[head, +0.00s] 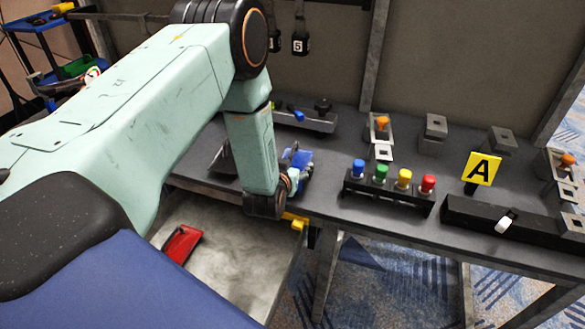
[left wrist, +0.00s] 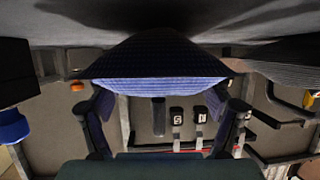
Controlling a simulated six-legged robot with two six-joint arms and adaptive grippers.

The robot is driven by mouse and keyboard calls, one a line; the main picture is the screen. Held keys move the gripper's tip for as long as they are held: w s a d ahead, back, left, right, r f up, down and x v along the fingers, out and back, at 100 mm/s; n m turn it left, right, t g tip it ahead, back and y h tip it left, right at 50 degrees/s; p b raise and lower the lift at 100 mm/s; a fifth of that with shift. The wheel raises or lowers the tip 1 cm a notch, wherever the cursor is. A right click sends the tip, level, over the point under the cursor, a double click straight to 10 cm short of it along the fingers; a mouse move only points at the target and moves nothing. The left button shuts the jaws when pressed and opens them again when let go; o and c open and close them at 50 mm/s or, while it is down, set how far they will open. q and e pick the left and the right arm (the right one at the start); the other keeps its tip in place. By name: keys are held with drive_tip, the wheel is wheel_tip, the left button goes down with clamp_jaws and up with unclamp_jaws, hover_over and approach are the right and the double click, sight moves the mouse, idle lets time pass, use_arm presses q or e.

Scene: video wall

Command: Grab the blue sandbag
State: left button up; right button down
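The blue sandbag (left wrist: 160,65) fills the upper middle of the left wrist view, with its top side in dark shade. My left gripper (left wrist: 160,105) has its two fingers spread wide, one at each side of the bag's lower edge. Whether the fingertips touch the bag cannot be told. In the head view my left gripper (head: 290,182) points down at the bench's front edge, and blue material (head: 300,157) shows just behind it, partly hidden by the wrist. My right gripper is not in view.
On the grey bench (head: 330,205) a rack of blue, green, yellow and red buttons (head: 390,184) stands right of the gripper. A red object (head: 182,243) lies in the grey tray (head: 235,255) below.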

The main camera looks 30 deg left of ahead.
use_arm(q)
drive_tip(key=c, duration=1.5)
drive_tip(key=shift+w+r, duration=0.2)
clamp_jaws()
